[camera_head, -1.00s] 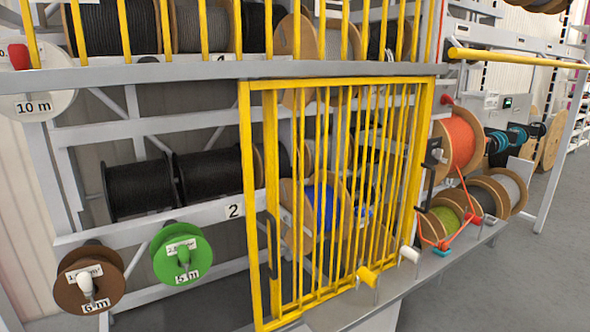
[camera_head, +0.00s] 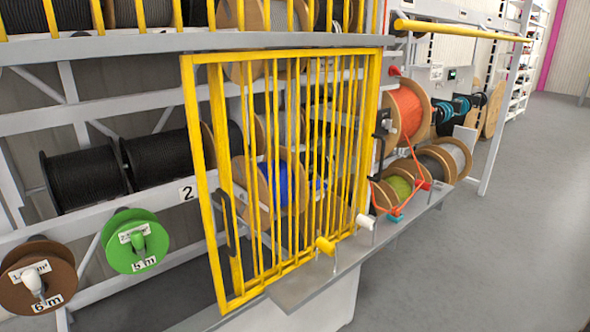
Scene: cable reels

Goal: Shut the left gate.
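A yellow barred gate (camera_head: 190,130) stands in front of the middle of the reel rack. Its frame encloses several upright bars, and a second set of yellow bars overlaps it, so I cannot tell exactly where one panel ends. A black handle (camera_head: 228,220) is on the left side of the gate. Reels behind show through the bars, including a blue one (camera_head: 285,188). The rack section left of the gate is uncovered. Neither of my grippers is in view.
A grey ledge (camera_head: 290,290) juts out below the gate, with a yellow roller (camera_head: 325,245) and a white roller (camera_head: 365,222). Brown (camera_head: 38,275) and green (camera_head: 137,240) reels stick out at lower left. A yellow bar (camera_head: 460,30) extends at upper right. Grey floor (camera_head: 490,240) is clear at right.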

